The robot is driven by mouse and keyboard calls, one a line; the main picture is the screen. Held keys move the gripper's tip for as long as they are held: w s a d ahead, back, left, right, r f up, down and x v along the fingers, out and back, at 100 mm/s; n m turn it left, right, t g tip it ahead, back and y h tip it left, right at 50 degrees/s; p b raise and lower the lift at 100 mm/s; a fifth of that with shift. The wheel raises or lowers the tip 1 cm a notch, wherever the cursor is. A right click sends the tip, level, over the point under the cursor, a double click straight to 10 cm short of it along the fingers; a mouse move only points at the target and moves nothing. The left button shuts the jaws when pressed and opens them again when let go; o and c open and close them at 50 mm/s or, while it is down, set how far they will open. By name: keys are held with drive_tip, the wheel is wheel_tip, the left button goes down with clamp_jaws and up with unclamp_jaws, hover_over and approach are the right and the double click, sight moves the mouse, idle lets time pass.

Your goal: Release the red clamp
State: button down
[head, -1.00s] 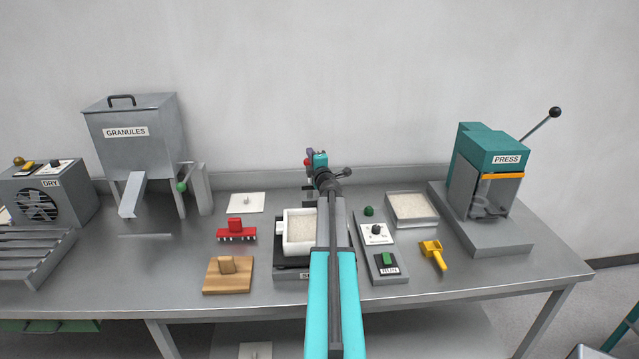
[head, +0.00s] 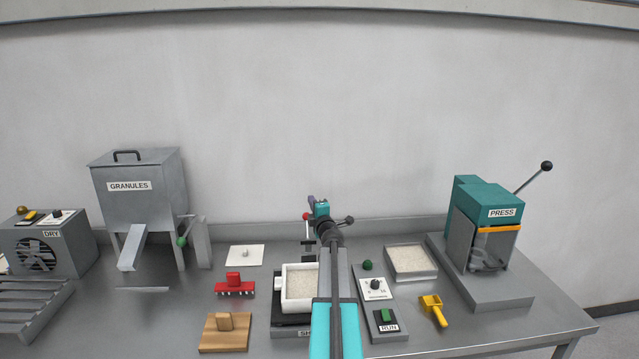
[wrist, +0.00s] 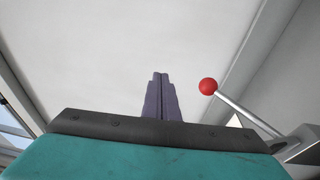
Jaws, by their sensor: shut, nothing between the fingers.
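A lever with a round red knob (wrist: 208,86) on a pale metal rod stands right of my gripper in the wrist view. Its foot meets a grey block at the lower right. The red knob also shows small in the head view (head: 306,216), beside my gripper (head: 311,199) at the back of the bench. My gripper's purple fingers (wrist: 161,76) are together and empty, apart from the knob in the wrist view. My arm hides much of the fixture behind the white square mould (head: 301,286).
A red toothed block (head: 235,285) and a wooden block (head: 225,332) lie left of the mould. A control panel (head: 378,300), a tray (head: 411,261) and a yellow scoop (head: 433,310) lie right. The granules hopper (head: 137,198) and press (head: 487,235) stand farther out.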

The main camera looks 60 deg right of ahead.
drive_tip(key=s+a+r, duration=0.2)
drive_tip(key=s+r, duration=0.2)
drive_tip(key=r, duration=0.4)
drive_tip(key=shift+r, duration=0.25)
idle(0.5)
